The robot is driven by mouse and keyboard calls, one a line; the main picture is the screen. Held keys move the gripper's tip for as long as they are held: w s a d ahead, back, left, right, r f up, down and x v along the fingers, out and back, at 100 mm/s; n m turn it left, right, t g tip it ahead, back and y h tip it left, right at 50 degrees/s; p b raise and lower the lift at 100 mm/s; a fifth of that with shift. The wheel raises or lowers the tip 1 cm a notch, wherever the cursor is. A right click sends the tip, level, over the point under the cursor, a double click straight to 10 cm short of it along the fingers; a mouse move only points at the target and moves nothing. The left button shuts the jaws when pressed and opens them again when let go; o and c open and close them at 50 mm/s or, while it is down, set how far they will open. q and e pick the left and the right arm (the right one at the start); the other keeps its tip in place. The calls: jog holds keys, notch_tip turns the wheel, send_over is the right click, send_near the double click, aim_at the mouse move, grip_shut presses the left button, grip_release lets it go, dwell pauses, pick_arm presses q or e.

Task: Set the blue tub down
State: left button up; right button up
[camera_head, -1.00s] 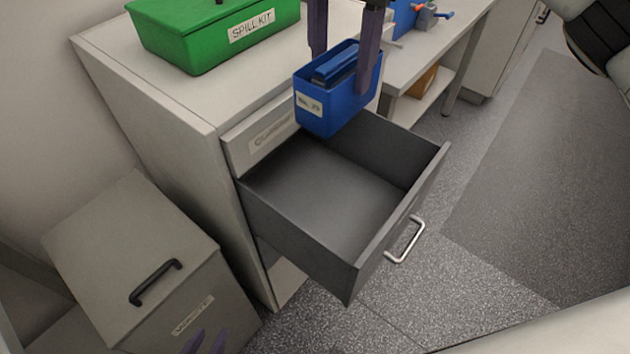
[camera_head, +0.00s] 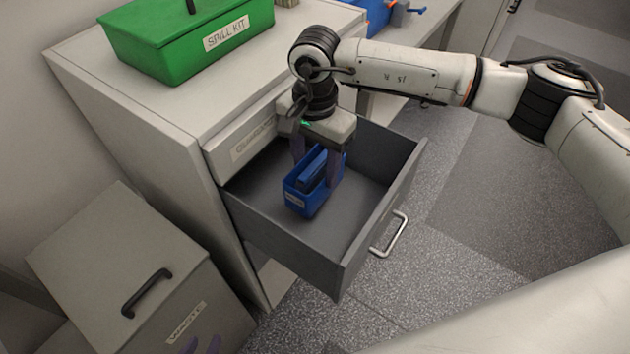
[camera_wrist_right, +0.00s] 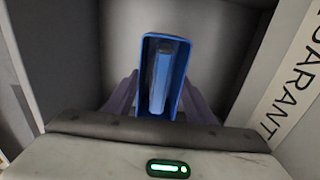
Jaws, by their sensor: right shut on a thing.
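The blue tub (camera_head: 306,200) is inside the open grey drawer (camera_head: 355,246), upright, with a pale label and a blue block standing in it. It also shows in the right wrist view (camera_wrist_right: 174,92), between my purple fingers. My right gripper (camera_head: 318,168) reaches down from above and is shut on the tub's sides. The tub is low in the drawer; I cannot tell whether its base touches the drawer floor. My left gripper (camera_head: 202,347) shows only its fingertips at the bottom edge, apart, in front of the waste bin.
A green spill kit box (camera_head: 190,35) sits on the cabinet top (camera_head: 120,90). The grey waste bin (camera_head: 110,250) stands at left. The drawer has a metal handle (camera_head: 390,235). Drawer floor is clear around the tub. A bench with blue items (camera_head: 378,15) is behind.

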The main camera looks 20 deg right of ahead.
aim_at(315, 186)
jog(key=shift+f, duration=3)
jog(key=shift+a, duration=0.1)
jog(key=shift+f, duration=0.1)
jog(key=o, duration=1.4)
jog(key=shift+f, duration=0.1)
notch_tip(315, 186, up, 12)
jog(key=shift+r+b, duration=0.2)
jog(key=shift+b, duration=0.1)
